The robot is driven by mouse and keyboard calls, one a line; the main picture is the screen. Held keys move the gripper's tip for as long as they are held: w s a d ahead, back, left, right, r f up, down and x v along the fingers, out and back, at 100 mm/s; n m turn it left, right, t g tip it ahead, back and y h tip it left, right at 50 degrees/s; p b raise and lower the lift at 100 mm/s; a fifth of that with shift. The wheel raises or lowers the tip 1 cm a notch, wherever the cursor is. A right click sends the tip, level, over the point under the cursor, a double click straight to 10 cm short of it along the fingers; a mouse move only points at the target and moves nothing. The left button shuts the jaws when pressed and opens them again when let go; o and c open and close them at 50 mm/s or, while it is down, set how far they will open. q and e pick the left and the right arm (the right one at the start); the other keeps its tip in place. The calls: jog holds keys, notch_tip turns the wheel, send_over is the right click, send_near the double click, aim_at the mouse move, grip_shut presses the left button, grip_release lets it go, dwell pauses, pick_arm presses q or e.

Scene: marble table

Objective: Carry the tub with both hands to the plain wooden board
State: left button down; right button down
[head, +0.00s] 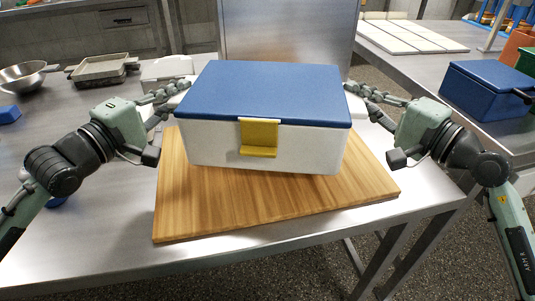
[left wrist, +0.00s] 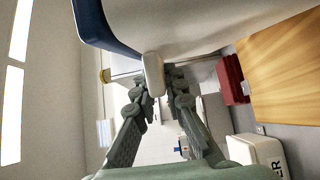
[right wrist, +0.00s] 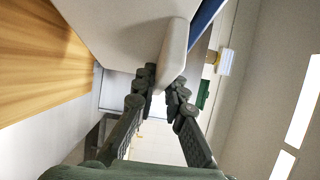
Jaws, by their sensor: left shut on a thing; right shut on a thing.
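The tub (head: 265,140) is a white box with a blue lid and a yellow latch on its front. It is level and over the plain wooden board (head: 200,222), whose front and sides show past it. The wrist views suggest a gap between tub and board; its height is unclear. My left gripper (head: 180,92) is shut on the tub's left handle (left wrist: 153,75). My right gripper (head: 356,92) is shut on the right handle (right wrist: 173,52). The board also shows in the left wrist view (left wrist: 285,65) and the right wrist view (right wrist: 40,60).
The board lies on a metal table (head: 100,240). Metal bowls (head: 25,76) and trays (head: 100,68) stand at the back left. A blue box (head: 487,90) stands on another table to the right. A metal panel (head: 285,35) rises behind the tub.

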jog(key=shift+d, duration=0.1)
